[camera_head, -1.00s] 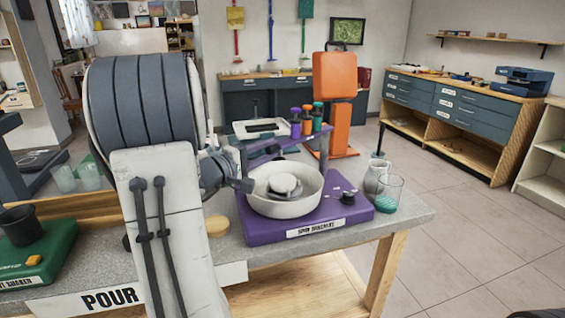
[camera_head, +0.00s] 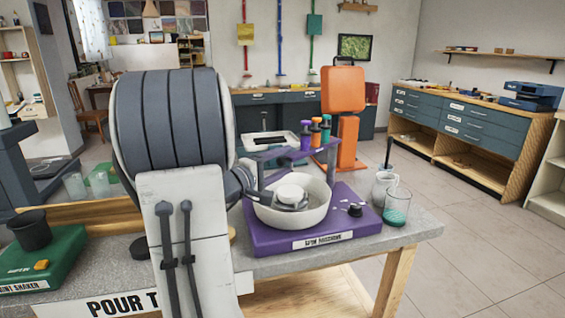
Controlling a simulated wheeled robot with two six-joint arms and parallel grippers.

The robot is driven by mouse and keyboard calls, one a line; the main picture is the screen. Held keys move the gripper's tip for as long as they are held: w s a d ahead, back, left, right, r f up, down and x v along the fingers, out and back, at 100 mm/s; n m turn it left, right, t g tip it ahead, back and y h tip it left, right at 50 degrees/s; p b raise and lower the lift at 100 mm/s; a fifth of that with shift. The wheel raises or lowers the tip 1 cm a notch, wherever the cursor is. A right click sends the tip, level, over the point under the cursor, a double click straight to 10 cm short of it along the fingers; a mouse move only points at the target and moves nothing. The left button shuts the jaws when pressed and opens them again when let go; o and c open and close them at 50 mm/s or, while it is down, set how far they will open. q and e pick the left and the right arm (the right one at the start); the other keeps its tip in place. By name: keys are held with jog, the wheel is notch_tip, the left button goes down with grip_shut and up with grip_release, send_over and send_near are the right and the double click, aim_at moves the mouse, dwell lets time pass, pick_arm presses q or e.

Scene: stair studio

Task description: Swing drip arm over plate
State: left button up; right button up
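The spin machine is a purple base (camera_head: 275,238) with a white round bowl (camera_head: 300,217) on top. A round white plate (camera_head: 291,192) sits inside the bowl. Behind the bowl, the purple drip arm (camera_head: 282,152) carries purple, orange and teal bottles at its right end. The bottles stand behind the bowl in this view, not over the plate. My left gripper (camera_head: 246,189) is dark and lies at the left rim of the bowl, near the drip arm's left end. Its fingers are small and partly hidden, so I cannot tell whether it is open or touching anything. My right gripper is out of view.
A jar with a dark handle (camera_head: 384,183) and a glass of green liquid (camera_head: 397,207) stand right of the base, near the table edge. A white tray (camera_head: 269,141) is behind. The green paint shaker (camera_head: 40,268) is at the left. My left arm hides much of the table.

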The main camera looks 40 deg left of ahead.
pick_arm(q)
jog(key=s, duration=1)
jog(key=shift+s+b, duration=0.25)
jog(key=shift+b, duration=0.2)
